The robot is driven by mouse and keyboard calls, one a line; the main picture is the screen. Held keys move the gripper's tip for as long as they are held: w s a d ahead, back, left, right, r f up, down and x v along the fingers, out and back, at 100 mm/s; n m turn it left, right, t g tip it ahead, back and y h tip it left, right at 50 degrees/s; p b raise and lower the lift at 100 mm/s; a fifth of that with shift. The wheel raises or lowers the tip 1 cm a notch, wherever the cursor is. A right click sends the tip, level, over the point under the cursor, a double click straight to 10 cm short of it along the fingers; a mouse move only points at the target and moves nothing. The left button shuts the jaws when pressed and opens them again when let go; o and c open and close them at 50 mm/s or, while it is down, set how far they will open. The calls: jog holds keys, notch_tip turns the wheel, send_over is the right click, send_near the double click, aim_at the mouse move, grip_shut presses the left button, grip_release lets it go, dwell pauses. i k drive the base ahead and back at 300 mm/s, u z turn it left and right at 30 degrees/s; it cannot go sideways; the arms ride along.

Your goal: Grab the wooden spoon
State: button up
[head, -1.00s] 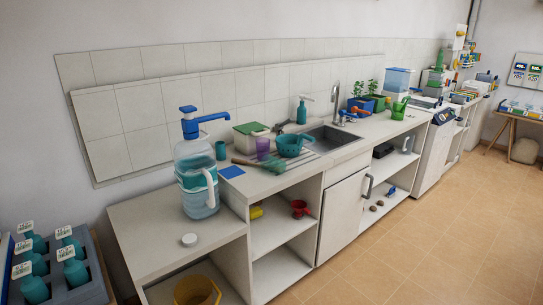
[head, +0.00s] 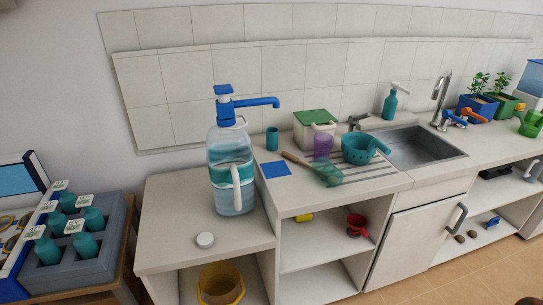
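No plain wooden spoon can be made out. The head lies near a teal colander (head: 362,148) and a purple cup (head: 322,146). My gripper is not recognisable in the head view.
A blue square (head: 276,169) lies left of the tool. A crate of teal bottles (head: 53,278) is at left. Tiled floor (head: 450,285) is free at lower right.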

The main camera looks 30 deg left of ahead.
aim_at(287, 155)
jog(key=u, duration=0.85)
jog(key=i, duration=0.8)
jog(key=u, duration=1.25)
jog(key=i, duration=0.65)
jog(key=z, duration=0.05)
